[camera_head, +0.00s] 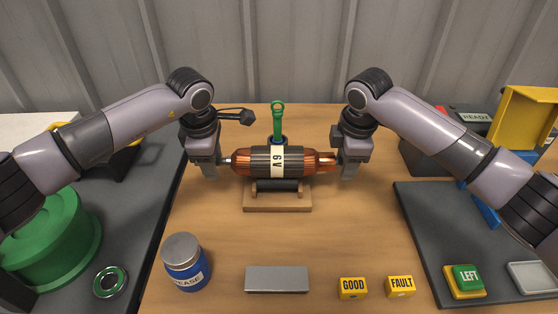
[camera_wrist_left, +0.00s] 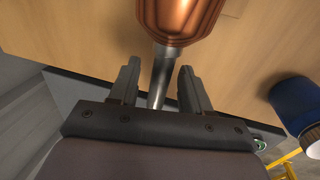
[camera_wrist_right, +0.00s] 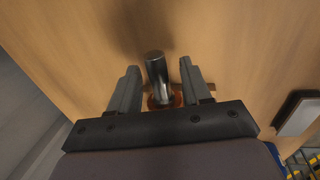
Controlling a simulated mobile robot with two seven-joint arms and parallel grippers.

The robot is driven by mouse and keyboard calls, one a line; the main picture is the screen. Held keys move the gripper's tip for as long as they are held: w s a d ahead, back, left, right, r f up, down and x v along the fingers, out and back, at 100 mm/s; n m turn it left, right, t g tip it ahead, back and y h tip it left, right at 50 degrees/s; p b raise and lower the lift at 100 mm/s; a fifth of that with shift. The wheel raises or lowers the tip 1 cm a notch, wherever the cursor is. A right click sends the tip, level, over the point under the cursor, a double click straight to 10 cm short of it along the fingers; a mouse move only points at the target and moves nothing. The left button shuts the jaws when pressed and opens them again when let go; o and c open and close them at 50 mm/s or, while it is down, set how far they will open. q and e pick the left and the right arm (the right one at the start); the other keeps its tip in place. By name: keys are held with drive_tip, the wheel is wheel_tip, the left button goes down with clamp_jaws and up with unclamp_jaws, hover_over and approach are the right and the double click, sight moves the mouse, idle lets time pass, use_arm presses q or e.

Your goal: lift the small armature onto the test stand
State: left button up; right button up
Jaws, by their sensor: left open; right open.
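An armature (camera_head: 253,161) with copper ends, a dark core and a pale label lies level over a wooden cradle (camera_head: 277,208) mid-table; whether it touches the cradle is unclear. My left gripper (camera_head: 212,170) is open at its left shaft end. In the left wrist view the steel shaft (camera_wrist_left: 160,78) lies between the spread fingers. My right gripper (camera_head: 344,172) is open at the right end. In the right wrist view the shaft tip (camera_wrist_right: 155,68) shows between the open fingers. A dark machine (camera_head: 424,158) with a READY sign stands at right; I cannot tell if it is the test stand.
A green-handled tool (camera_head: 278,122) stands behind the armature. A blue grease jar (camera_head: 185,265), a grey block (camera_head: 277,279) and yellow GOOD (camera_head: 352,288) and FAULT (camera_head: 400,286) blocks are in front. A yellow guard (camera_head: 525,115) and green LEFT button (camera_head: 467,277) are at right.

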use_arm(q)
drive_tip(key=shift+f, duration=0.25)
use_arm(e)
drive_tip(key=shift+f, duration=0.2)
use_arm(q)
clamp_jaws()
use_arm(e)
clamp_jaws()
idle(0.8)
use_arm(q)
drive_tip(key=shift+w+r, duration=0.15)
drive_tip(key=shift+r, duration=0.15)
use_arm(e)
drive_tip(key=shift+w+r, duration=0.15)
drive_tip(key=shift+r, duration=0.15)
